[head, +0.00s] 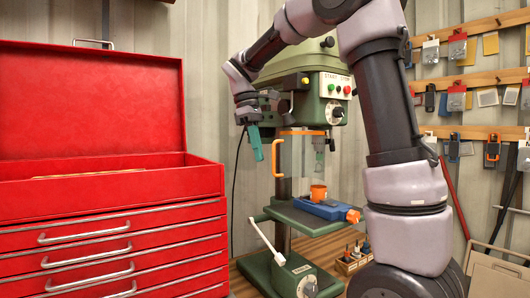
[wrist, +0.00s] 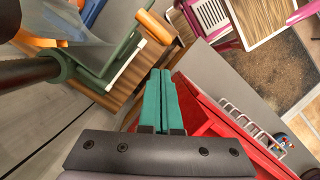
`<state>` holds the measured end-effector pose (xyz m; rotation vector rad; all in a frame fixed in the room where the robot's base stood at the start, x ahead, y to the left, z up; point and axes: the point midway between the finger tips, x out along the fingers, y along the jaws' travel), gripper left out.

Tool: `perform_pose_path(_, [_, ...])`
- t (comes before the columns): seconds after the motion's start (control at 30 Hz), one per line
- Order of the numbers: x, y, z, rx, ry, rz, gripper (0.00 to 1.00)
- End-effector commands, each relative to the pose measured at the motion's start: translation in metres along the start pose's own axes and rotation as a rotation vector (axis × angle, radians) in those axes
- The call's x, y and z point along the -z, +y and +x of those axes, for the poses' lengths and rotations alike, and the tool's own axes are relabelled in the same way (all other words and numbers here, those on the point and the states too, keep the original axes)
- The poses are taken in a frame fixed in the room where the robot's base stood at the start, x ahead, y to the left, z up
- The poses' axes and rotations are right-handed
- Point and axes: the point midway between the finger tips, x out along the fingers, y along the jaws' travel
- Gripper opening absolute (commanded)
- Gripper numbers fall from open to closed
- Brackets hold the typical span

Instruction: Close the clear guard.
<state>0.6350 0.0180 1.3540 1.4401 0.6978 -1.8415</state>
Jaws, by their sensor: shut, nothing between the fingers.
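The drill press (head: 325,85) stands against the wall with a green head and a start/stop panel. Its clear guard (head: 293,158) hangs under an orange top bar (head: 303,133). The clear panel is to the left of the chuck (head: 319,146), with an orange handle (head: 277,158) on its left edge. The wrist view also shows the clear guard (wrist: 85,38) and an orange bar, apparently its handle (wrist: 154,27). My gripper (head: 258,158), with teal fingers, is just left of the handle, pointing down, shut and empty. Its fingertips (wrist: 160,72) look apart from the handle.
A blue vise (head: 320,208) with an orange piece (head: 318,191) sits on the press table. A white-handled lever (head: 266,240) sticks up at front left. An open red tool chest (head: 100,170) fills the left. Tools hang on rails (head: 470,80) at right.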

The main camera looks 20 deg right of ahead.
Motion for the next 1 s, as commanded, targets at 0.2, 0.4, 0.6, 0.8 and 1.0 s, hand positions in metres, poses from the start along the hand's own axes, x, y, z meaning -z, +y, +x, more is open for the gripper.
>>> perform_pose_path(0.2, [-0.019, 0.000, 0.005, 0.000, 0.000, 0.000, 0.00])
perform_pose_path(0.4, [-0.021, 0.000, 0.005, 0.000, 0.000, 0.000, 0.00])
perform_pose_path(0.6, [-0.021, 0.000, 0.005, 0.000, 0.000, -0.001, 0.00])
perform_pose_path(0.8, [-0.025, -0.002, 0.006, -0.006, 0.000, -0.029, 0.00])
perform_pose_path(1.0, [-0.030, -0.004, 0.007, -0.015, 0.000, -0.062, 0.00])
